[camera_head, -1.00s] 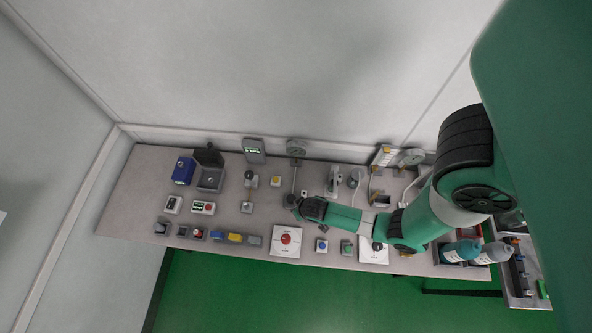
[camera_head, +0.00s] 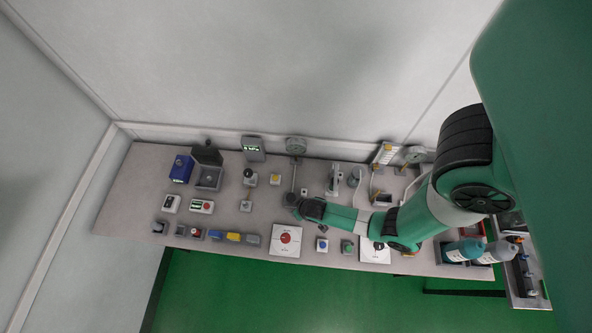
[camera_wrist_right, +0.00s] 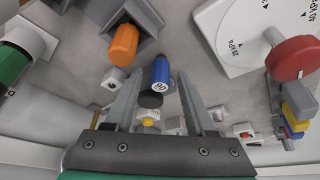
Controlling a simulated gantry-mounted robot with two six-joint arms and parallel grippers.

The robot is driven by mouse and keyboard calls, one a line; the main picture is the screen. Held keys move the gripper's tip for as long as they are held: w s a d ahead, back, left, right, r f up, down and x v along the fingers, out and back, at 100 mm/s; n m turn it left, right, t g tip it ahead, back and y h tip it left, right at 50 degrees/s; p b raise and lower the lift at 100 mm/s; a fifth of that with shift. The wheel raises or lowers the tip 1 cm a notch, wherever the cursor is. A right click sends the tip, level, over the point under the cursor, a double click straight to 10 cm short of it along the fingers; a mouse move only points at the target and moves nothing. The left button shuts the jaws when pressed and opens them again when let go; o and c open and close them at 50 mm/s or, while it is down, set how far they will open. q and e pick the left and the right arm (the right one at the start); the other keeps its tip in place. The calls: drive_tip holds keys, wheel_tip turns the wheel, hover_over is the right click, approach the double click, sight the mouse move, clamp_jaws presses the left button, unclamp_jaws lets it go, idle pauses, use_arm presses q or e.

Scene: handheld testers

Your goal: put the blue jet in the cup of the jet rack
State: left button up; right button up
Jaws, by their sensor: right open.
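The blue jet (camera_wrist_right: 161,72) is a short blue cylinder with a white "80" label on its near end, in the middle of the right wrist view. My right gripper (camera_wrist_right: 162,78) is open, with one grey finger on each side of the jet and gaps visible between. I cannot tell how far the jet lies beyond the fingertips. An orange jet (camera_wrist_right: 123,45) sits at a grey angular holder (camera_wrist_right: 149,14), perhaps part of the rack. I cannot make out the rack's cup for sure. In the head view my right gripper (camera_head: 292,201) is over the middle of the bench; the jet is not distinguishable there.
A white plate with a red knob (camera_wrist_right: 294,58) lies to the right in the wrist view. A small grey block with a round hole (camera_wrist_right: 113,79) is left of the jet. Several testers crowd the bench (camera_head: 130,195); its far left end is clear.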

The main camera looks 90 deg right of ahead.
drive_tip(key=p+v, duration=0.7)
drive_tip(key=v, duration=0.5)
drive_tip(key=shift+p, duration=0.4)
drive_tip(key=shift+r, duration=0.15)
